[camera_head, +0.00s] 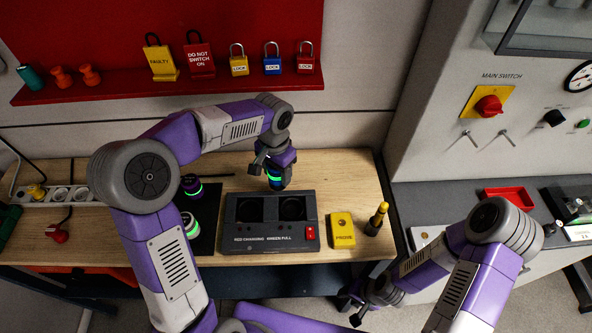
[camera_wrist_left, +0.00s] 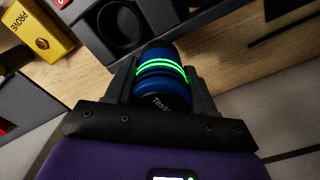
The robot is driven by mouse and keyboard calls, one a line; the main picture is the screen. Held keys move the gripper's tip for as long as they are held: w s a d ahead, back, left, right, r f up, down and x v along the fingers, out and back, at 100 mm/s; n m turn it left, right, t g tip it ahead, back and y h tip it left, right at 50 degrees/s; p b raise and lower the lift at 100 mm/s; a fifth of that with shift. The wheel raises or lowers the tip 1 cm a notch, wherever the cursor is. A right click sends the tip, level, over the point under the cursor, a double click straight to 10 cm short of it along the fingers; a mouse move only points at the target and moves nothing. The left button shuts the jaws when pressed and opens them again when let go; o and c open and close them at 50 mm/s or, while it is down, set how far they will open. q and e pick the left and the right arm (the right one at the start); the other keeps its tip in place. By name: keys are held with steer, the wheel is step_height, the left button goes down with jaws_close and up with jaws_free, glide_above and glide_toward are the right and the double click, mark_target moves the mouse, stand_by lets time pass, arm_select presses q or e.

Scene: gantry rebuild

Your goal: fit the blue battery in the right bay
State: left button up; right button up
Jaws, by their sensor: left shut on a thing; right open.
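My left gripper (camera_head: 274,174) is shut on the blue battery (camera_wrist_left: 160,72), which has glowing green rings. In the head view the battery (camera_head: 275,183) is just behind the charger's back edge, between the two bays in picture width. It is apart from the bays. The dark charger (camera_head: 270,230) lies on the wooden bench, with a left bay (camera_head: 249,209) and a right bay (camera_head: 292,208); both look empty. One round bay also shows in the left wrist view (camera_wrist_left: 121,25). My right gripper (camera_head: 357,304) is open and empty, low in front of the bench.
Two other batteries stand on a black mat left of the charger: one at the back (camera_head: 191,186), one in front (camera_head: 190,225). The yellow PROVE block (camera_head: 342,229) and a yellow-topped probe (camera_head: 378,218) stand to its right. A red lock shelf (camera_head: 180,88) overhangs the back.

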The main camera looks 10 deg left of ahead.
arm_select(q)
steer(key=shift+w+d+r+m+p, duration=0.2)
steer(key=shift+d+m+p, duration=0.2)
steer(key=shift+m, duration=0.6)
steer(key=s+d+f+m, duration=0.1)
steer(key=f+m, duration=0.1)
steer(key=m, duration=0.4)
steer(key=s+d+f+m+p, duration=0.1)
steer(key=s+f+m, duration=0.1)
steer(key=m, duration=0.4)
steer(key=s+d+f+m+p, duration=0.1)
steer(key=d+f+m, duration=0.1)
steer(key=m, duration=0.4)
steer(key=shift+s+d, duration=0.1)
steer(key=shift+s, duration=0.2)
steer(key=shift+f, duration=0.1)
steer(key=shift+p, duration=0.45)
steer(key=shift+f+b, duration=0.45)
steer(key=shift+f, duration=0.1)
steer(key=o, duration=1.1)
steer(key=shift+c, duration=0.2)
